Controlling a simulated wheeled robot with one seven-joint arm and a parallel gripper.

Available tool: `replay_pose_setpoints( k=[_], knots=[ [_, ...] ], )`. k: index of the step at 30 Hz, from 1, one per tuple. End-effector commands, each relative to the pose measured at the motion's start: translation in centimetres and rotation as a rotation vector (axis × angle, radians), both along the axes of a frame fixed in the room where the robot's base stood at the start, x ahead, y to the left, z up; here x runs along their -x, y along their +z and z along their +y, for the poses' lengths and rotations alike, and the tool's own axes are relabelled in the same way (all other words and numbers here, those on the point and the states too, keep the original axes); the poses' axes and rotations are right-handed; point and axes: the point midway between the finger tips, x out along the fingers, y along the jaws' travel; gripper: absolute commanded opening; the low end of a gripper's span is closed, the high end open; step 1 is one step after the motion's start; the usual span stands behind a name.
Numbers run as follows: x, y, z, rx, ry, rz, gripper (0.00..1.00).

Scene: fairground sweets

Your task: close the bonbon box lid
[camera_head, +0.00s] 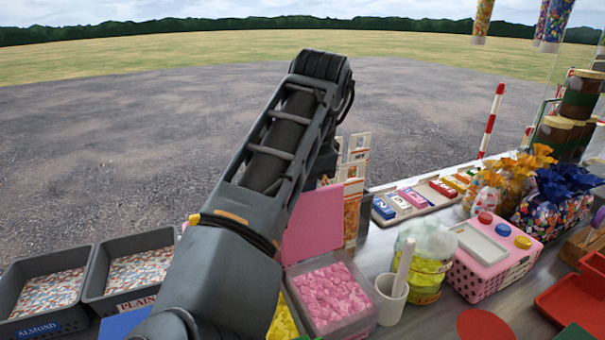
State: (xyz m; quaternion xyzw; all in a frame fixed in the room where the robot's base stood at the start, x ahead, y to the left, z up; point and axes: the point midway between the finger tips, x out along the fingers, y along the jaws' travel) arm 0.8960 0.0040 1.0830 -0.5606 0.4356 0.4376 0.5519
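A pink lid (316,219) stands raised, roughly upright, at the back of a grey-walled box (372,313) filled with pink bonbons. The box's top is open. My arm crosses in front of the lid's left part and the box's left side, so the hinge side is only partly seen. The arm rises to an elbow above the lid, and a dark link drops behind it. My gripper's fingers are hidden behind the arm, and I cannot see whether they touch the lid.
Yellow sweets (283,322) lie left of the bonbons. Dark trays (92,283) stand further left. Price cards (356,175) stand behind the lid. A white cup (390,300), a yellow-green tub (428,277) and a pink dotted box (484,277) stand to the right.

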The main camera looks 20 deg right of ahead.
Motion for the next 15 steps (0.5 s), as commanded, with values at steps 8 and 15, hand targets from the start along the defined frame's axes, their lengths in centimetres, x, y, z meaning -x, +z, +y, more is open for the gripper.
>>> replay_pose_setpoints(
  k=[8,15],
  knots=[
    [2.9,-2.3,-0.4,-0.006,-0.007,0.056,0.00],
    [4.6,-2.2,-0.4,-0.008,-0.008,0.055,0.00]
  ],
)
